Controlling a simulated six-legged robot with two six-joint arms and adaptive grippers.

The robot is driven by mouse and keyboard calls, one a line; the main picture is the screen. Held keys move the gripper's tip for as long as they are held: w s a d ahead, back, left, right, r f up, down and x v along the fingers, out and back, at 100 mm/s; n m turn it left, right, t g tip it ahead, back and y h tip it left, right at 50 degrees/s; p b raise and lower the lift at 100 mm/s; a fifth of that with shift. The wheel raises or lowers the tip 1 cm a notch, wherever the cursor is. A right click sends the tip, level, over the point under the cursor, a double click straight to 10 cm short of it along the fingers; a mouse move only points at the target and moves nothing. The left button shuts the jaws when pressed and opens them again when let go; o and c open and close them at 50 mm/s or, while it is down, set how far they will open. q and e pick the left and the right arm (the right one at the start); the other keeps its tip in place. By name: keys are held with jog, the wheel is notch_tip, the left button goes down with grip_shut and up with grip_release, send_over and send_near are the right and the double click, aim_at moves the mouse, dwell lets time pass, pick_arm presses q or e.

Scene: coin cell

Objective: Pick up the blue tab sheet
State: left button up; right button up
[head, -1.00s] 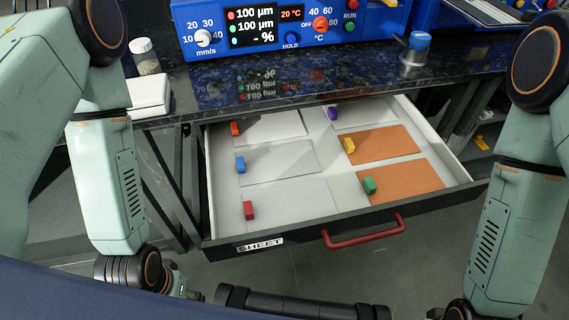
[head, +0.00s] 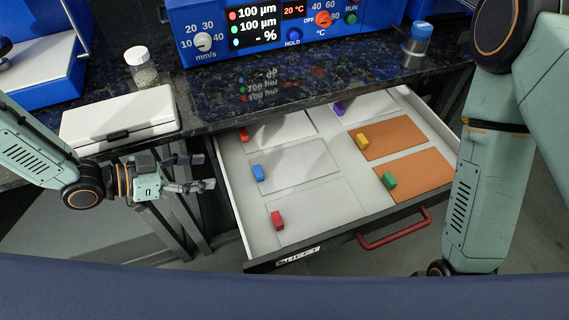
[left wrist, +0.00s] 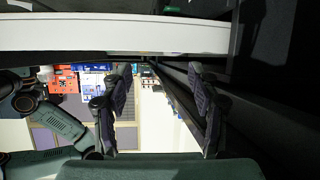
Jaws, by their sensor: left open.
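The blue tab (head: 258,172) stands on the left edge of a pale grey sheet (head: 300,166), which lies flat in the left middle of the open drawer (head: 233,206). My left gripper (head: 204,172) is open and empty, left of the drawer's left wall and apart from the tab. In the left wrist view its two dark fingers (left wrist: 160,75) stand wide apart with nothing between them. The blue tab cannot be made out in that view. My right gripper is out of view; only its arm shows at the right.
Other sheets carry red (head: 277,221), orange (head: 244,135), purple (head: 338,109), yellow (head: 362,141) and green (head: 389,181) tabs. A red handle (head: 394,230) is on the drawer front. The dark worktop (head: 290,95) overhangs the drawer's back.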

aim_at(255, 171)
pick_arm(q)
jog(key=d+b, duration=0.1)
jog(key=d, duration=0.1)
jog(key=d+f+m+g+b, duration=0.1)
jog(key=d, duration=0.1)
jog(key=d+m+b, duration=0.1)
jog(key=d, duration=0.1)
jog(key=shift+w+d+f+h, duration=0.3)
jog(key=shift+w+f+h, duration=0.05)
jog(key=shift+f+h, duration=0.05)
jog(key=shift+w+d+f+b, duration=0.2)
jog(key=shift+d+b, duration=0.1)
jog(key=b+x, duration=0.2)
jog(key=x, duration=0.2)
jog(key=shift+w+d+f, duration=0.1)
jog(key=shift+w+f, duration=0.15)
jog(key=shift+w+d, duration=0.1)
jog(key=shift+d, duration=0.1)
jog(key=shift+c, duration=0.5)
jog(key=c, duration=1.1)
